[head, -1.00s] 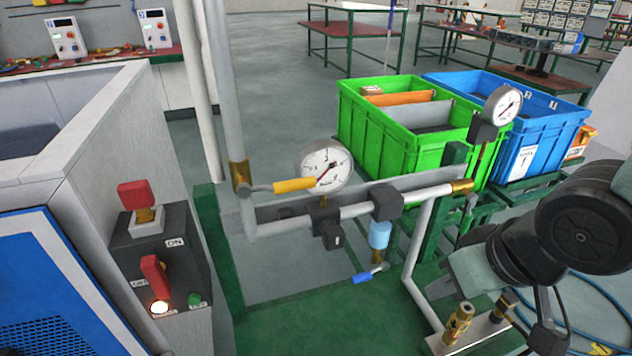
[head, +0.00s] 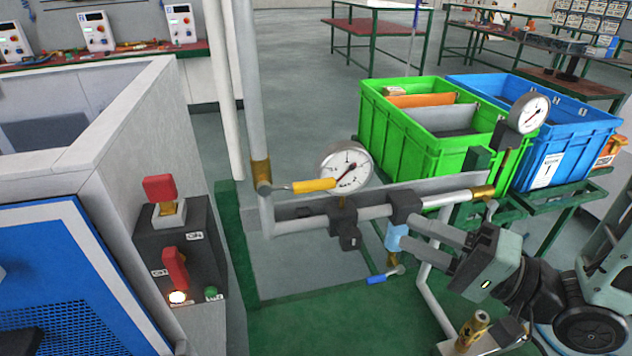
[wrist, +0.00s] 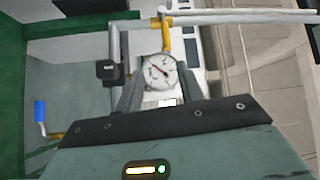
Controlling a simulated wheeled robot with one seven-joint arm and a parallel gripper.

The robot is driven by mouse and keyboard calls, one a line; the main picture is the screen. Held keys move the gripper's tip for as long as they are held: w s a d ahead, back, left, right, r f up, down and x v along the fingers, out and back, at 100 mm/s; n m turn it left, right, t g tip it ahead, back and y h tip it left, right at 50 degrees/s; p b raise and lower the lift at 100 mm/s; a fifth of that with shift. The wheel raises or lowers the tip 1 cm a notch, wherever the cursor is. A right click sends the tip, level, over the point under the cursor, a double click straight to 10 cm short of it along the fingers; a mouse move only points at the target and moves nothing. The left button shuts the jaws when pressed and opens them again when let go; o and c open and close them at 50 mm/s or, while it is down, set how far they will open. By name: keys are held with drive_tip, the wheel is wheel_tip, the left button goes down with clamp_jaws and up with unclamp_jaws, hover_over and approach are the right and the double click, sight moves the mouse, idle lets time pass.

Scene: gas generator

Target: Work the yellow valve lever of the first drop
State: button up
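The yellow valve lever (head: 312,185) points right from the brass valve (head: 262,172) on the upright grey pipe, in front of the pressure gauge (head: 345,166). In the wrist view the yellow lever (wrist: 164,42) is ahead, past the gauge (wrist: 158,70). My gripper (head: 408,233) is to the right of the lever and lower in the head view, apart from it. Its fingers are spread, with nothing seen held between them. In the wrist view my gripper (wrist: 160,88) frames the gauge between its fingers.
A horizontal pipe with black blocks (head: 404,206) lies between my gripper and the lever. A blue-handled valve (head: 378,279) hangs below. A control box with red switches (head: 180,245) stands at left. Green (head: 390,140) and blue (head: 565,158) crates are behind at right.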

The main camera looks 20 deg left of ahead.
drive_tip(key=p, duration=0.4)
approach(316, 185)
drive_tip(key=x, duration=1)
drive_tip(key=shift+w+a+f, duration=0.15)
drive_tip(key=shift+w+f, duration=0.15)
drive_tip(key=shift+w, duration=0.1)
clamp_jaws()
